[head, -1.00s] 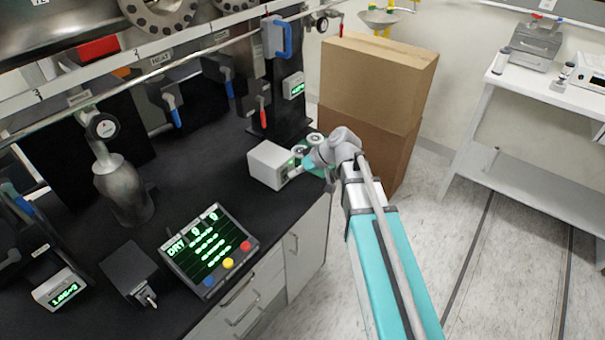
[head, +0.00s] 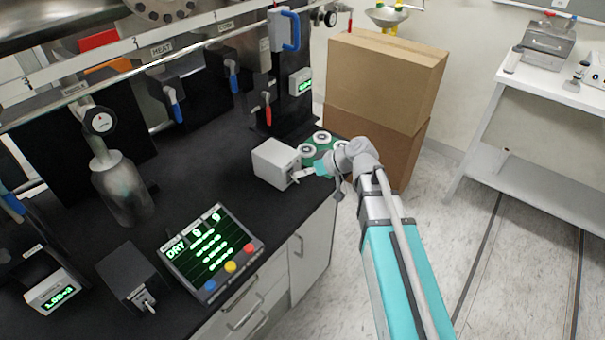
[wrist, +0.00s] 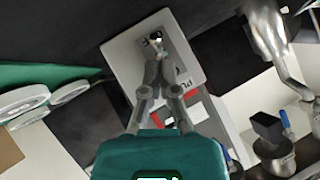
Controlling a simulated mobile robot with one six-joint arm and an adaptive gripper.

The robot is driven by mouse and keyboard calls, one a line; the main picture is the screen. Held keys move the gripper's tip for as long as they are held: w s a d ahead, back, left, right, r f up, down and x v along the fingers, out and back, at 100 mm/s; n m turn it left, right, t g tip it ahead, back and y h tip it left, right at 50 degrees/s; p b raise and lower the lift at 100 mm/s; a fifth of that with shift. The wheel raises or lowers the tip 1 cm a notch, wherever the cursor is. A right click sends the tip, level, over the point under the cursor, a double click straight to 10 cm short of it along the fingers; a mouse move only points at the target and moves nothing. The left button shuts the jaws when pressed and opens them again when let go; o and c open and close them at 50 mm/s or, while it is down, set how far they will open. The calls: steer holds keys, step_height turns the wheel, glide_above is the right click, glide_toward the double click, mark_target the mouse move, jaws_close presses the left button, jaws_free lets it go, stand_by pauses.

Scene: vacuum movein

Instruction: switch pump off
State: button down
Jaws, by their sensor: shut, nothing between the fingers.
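The pump box (head: 272,160) is a white box near the right edge of the black bench. In the wrist view its pale front panel (wrist: 122,58) carries partly hidden lettering starting "PU". A small metal toggle switch (wrist: 156,38) sits on that panel. My gripper (head: 298,174) is at the box's right-hand face in the head view. In the wrist view my gripper (wrist: 157,66) is shut and empty, its fingertips just below the toggle. I cannot tell whether they touch it. The fingers cover part of the panel.
Green-and-white round items (head: 322,138) stand just behind the box. Cardboard boxes (head: 385,80) stand beyond the bench's right end. A control panel reading DRY (head: 212,250) and a dark switch box (head: 130,278) lie at the front left. Bare bench lies between.

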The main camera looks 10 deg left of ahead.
steer(key=shift+w+a+r, duration=0.25)
steer(key=shift+a, duration=0.2)
steer(key=shift+d, duration=0.1)
steer(key=shift+p+v, duration=0.65)
steer(key=shift+v, duration=0.3)
steer(key=s+d+r+p, duration=0.1)
steer(key=d+r+p, duration=0.1)
steer(key=d, duration=0.5)
steer(key=shift+s+d+r+p, duration=0.2)
steer(key=shift+s+r+p, duration=0.1)
steer(key=shift+p, duration=0.05)
steer(key=s+d+f+m+g+h+p, duration=0.1)
steer(key=s+d+m+h, duration=0.3)
steer(key=d, duration=0.4)
steer(key=s+d+f+m+g+h+p, duration=0.1)
steer(key=s+d+f+m+h, duration=0.3)
steer(key=s+d+m+h, duration=0.1)
steer(key=s+d+h, duration=0.1)
steer(key=d+h, duration=0.1)
steer(key=d, duration=0.1)
steer(key=shift+f+m+p, duration=0.2)
steer(key=shift+m+p, duration=0.1)
steer(key=shift+p, duration=0.05)
